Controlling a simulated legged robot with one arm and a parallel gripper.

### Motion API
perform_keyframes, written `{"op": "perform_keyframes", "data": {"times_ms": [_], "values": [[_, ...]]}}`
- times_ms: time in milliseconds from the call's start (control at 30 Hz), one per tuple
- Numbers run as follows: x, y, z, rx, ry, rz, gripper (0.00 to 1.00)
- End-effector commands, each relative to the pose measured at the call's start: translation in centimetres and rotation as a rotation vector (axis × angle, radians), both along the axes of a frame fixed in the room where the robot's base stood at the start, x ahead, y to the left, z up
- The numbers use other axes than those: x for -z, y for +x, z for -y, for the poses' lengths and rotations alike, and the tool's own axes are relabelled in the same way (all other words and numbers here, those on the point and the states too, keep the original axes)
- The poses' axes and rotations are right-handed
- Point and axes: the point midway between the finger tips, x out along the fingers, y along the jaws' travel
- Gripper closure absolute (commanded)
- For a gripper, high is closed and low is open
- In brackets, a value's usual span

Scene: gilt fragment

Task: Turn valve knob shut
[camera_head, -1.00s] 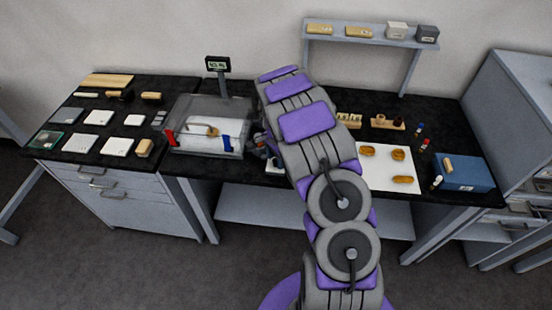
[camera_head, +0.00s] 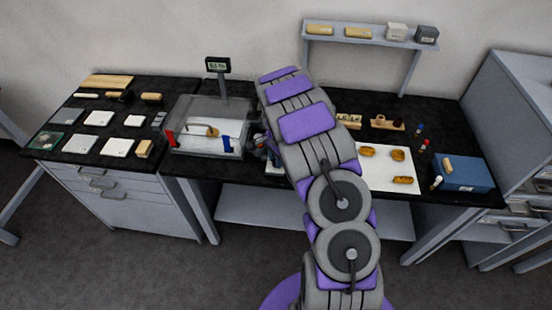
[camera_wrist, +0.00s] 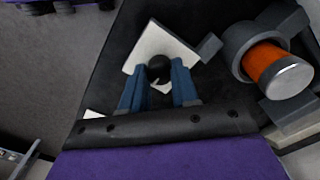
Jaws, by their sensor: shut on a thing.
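A dark round knob (camera_wrist: 159,69) sits between the two blue fingers of my gripper (camera_wrist: 160,86) in the wrist view. The fingers are closed on its sides. A white square plate (camera_wrist: 150,47) lies behind the knob. In the head view my gripper (camera_head: 262,143) is mostly hidden by my arm, just right of a clear chamber (camera_head: 213,106). The knob cannot be made out there.
An orange cylinder (camera_wrist: 265,62) with a metal end sits in a grey ring, right of the knob. The chamber holds a fragment on a white sheet, with red and blue parts at its front. A display (camera_head: 217,64) stands behind. A blue box (camera_head: 463,174) is far right.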

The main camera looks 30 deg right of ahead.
Motion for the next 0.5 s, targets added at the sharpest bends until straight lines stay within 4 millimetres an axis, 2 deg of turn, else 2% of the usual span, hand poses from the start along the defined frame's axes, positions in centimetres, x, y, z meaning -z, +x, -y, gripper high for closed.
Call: {"op": "perform_keyframes", "data": {"times_ms": [267, 500], "values": [[-0.11, 0.10, -0.07, -0.075, 0.001, 0.002, 1.00], [-0.15, 0.07, -0.12, -0.250, 0.001, 0.000, 1.00]]}}
